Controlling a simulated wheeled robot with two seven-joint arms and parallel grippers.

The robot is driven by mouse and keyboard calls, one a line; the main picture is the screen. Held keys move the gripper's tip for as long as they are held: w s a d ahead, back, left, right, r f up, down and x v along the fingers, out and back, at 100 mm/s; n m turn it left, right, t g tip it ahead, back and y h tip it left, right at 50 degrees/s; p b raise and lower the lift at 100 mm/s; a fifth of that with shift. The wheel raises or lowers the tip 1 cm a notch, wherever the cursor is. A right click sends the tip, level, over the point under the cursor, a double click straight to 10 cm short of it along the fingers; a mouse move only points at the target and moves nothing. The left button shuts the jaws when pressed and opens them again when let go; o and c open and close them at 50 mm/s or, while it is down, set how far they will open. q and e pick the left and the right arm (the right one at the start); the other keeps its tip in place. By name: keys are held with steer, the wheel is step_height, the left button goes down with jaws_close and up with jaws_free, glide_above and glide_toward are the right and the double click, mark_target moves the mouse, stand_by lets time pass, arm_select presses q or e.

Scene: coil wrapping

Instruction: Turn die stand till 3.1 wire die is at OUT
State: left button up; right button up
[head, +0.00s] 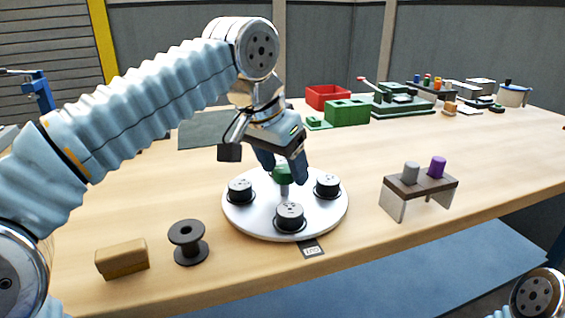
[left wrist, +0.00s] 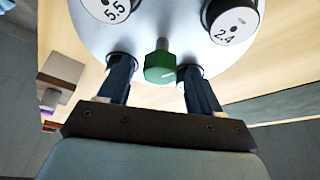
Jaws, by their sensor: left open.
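The die stand (head: 258,221) is a round white plate on the table. Black-based wire dies stand on it: one at left (head: 240,191), one at front (head: 290,217), one at right (head: 327,186). A green knob (head: 282,174) rises at its middle. The OUT tag (head: 312,249) lies at the front edge; the front die is nearest. Labels are unreadable in the head view. The left wrist view shows a 5.5 die (left wrist: 108,10) and a 2.4 die (left wrist: 232,22); 3.1 is not readable. My left gripper (head: 286,174) is open, fingers on either side of the knob (left wrist: 160,68); contact is unclear.
A dark spool (head: 188,243) and a brown block (head: 122,259) lie left of the stand. A small rack (head: 420,188) with grey and purple pegs stands right. A red bin (head: 328,96) and green blocks (head: 347,111) are behind. Table between stand and rack is clear.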

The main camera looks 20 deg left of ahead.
arm_select(q)
jaws_close()
stand_by(0.3)
stand_by(0.3)
